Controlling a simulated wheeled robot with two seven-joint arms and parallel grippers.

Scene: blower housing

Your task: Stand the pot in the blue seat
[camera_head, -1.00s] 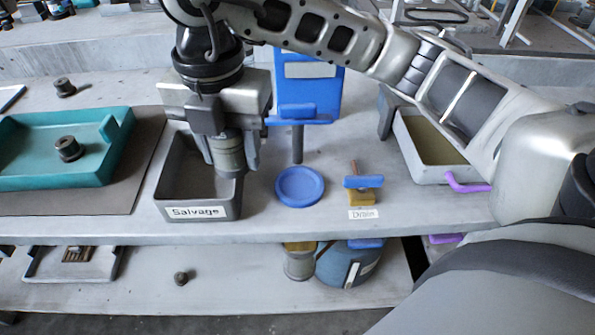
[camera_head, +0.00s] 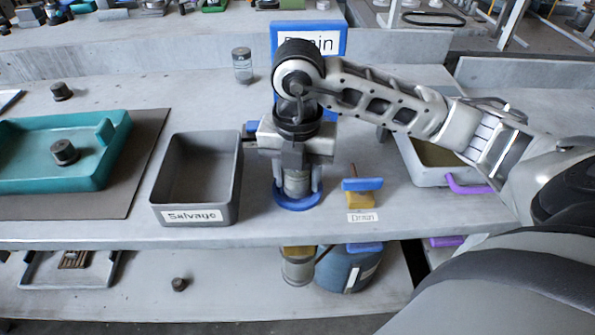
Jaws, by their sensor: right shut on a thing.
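The pot (camera_head: 297,182) is a grey-green cylinder, upright in my right gripper (camera_head: 298,187). The gripper points down and is shut on the pot's sides, with a finger on each side. The blue seat (camera_head: 298,206) is a round blue dish on the bench, right of the Salvage bin. The pot's lower end shows inside the seat's outline. Whether it touches the seat floor or hangs just above it, I cannot tell. The gripper and pot hide the seat's middle and back. My left gripper is not in view.
The empty grey Salvage bin (camera_head: 193,216) stands left of the seat. A blue-handled valve (camera_head: 362,186) with a Drain label stands close on the right. A teal tray (camera_head: 55,186) is at the left. The bench's front edge is near.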

